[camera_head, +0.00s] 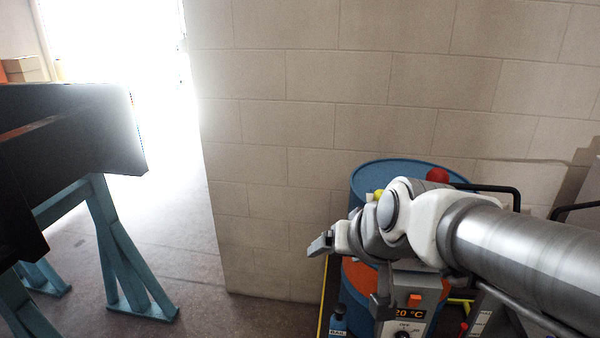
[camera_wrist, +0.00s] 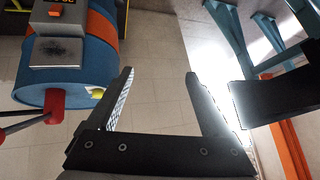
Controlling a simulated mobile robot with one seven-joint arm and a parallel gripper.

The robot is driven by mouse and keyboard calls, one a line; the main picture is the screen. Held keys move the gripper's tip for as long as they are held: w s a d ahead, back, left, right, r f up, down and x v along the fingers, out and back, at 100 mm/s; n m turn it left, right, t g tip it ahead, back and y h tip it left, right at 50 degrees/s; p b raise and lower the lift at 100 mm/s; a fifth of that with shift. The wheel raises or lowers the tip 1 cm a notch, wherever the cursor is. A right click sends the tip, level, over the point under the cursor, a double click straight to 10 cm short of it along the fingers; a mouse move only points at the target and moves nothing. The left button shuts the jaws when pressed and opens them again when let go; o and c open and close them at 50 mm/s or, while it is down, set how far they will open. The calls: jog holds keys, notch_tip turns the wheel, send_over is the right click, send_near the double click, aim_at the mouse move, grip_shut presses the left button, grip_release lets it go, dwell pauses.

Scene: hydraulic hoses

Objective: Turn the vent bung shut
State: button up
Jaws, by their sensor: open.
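A blue drum (camera_head: 405,170) with an orange band stands against the wall, partly hidden behind my arm. On its top are a yellow fitting (camera_head: 379,194) and a red part (camera_head: 437,175). I cannot tell for certain which is the vent bung. In the wrist view the drum (camera_wrist: 35,75) appears at the upper left, with the red part (camera_wrist: 55,102) and the yellow fitting (camera_wrist: 97,93) at its end. My gripper (camera_wrist: 160,75) is open with nothing between its fingers. In the head view my gripper (camera_head: 322,244) is left of the drum, apart from it.
A heater box (camera_head: 412,312) with a lit display is on the drum's front. A small dark blue bottle (camera_head: 338,322) stands at its lower left. A black handle bar (camera_head: 490,190) is right of the drum. A dark bench on teal legs (camera_head: 112,240) stands left; floor between is clear.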

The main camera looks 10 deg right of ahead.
jog(key=w+a+f+m+t, duration=0.1)
jog(key=w+a+f, duration=0.1)
jog(key=w, duration=0.5)
jog(key=m+t+h, duration=0.5)
jog(key=m+h, duration=0.1)
jog(key=h, duration=0.8)
send_near(382, 193)
jog(key=x, duration=1)
jog(key=shift+w+f+p, duration=0.1)
jog(key=shift+w+p, duration=0.05)
jog(key=shift+p, duration=0.25)
grip_shut()
jog(key=shift+y, duration=0.3)
